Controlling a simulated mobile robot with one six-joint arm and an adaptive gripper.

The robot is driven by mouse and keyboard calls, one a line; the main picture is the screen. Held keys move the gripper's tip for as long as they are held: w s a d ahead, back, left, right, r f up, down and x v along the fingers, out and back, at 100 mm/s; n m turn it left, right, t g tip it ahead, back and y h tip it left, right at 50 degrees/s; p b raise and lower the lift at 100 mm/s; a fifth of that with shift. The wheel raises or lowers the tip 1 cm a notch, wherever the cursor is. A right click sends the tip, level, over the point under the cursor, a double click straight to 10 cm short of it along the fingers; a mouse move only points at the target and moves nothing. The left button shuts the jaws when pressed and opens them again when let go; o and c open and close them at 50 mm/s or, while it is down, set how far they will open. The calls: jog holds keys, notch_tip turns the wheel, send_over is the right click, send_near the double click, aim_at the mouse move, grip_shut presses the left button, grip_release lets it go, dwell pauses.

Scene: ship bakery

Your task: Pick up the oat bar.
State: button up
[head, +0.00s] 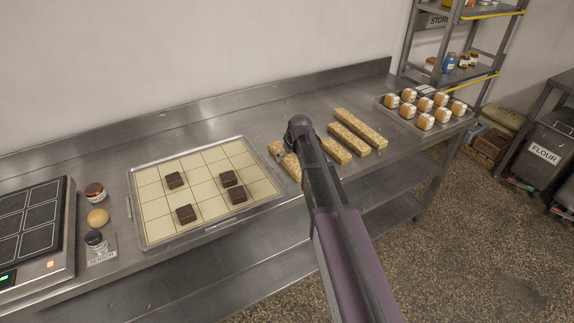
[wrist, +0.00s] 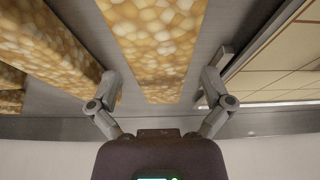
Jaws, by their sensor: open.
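Several golden, grainy oat bars lie on the steel counter in the head view. The leftmost oat bar (head: 288,163) is next to the grid tray and partly covered by my arm. In the wrist view, one oat bar (wrist: 155,45) lies between the two fingers of my gripper (wrist: 160,88), with a gap on each side. My gripper is open and empty. A neighbouring oat bar (wrist: 45,45) lies close beyond the left finger. In the head view my arm hides most of the gripper.
The grid tray (head: 142,218) with several dark brown squares stands left of the bars; its edge is near my right finger in the wrist view. A tray of wrapped loaves (head: 425,111) stands at the counter's right end. A wall backs the counter.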

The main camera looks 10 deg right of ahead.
jog(key=shift+w+f+b, duration=0.25)
jog(key=shift+f+b, duration=0.1)
jog(key=shift+f, duration=0.25)
jog(key=c, duration=1.2)
